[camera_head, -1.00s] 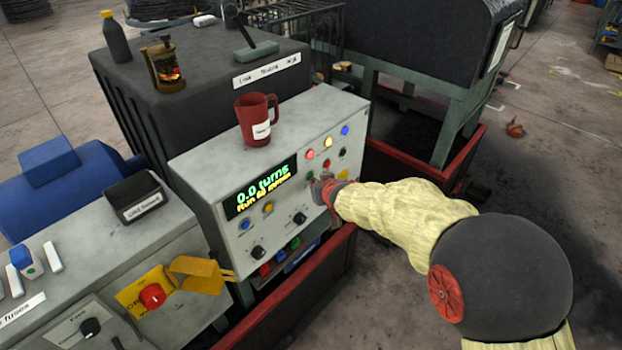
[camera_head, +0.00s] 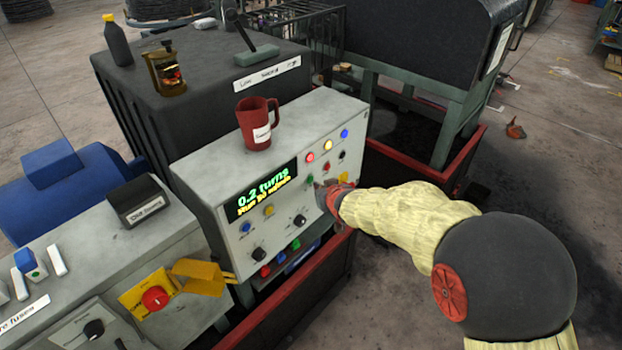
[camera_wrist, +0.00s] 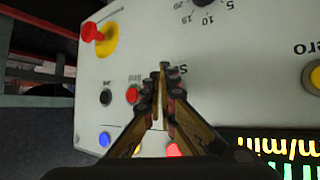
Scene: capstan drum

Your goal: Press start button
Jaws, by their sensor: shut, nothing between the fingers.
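The grey control panel (camera_head: 262,158) stands in the middle of the head view. The small green start button (camera_head: 310,180) sits on its front face, in a row with a red button (camera_head: 327,166) and a black one (camera_head: 342,154). My gripper (camera_head: 322,190) is shut and empty, with its fingertips at the panel face close beside or on the green button. In the wrist view the closed fingertips (camera_wrist: 162,76) meet by a label starting with "S" and hide the green button. I cannot tell whether they touch it.
A red mug (camera_head: 256,122) stands on the panel's top. Indicator lamps (camera_head: 327,143) line the panel's upper right. A red stop knob on yellow (camera_wrist: 95,33) sits near the buttons. A yellow flap with a red knob (camera_head: 155,298) is on the left console.

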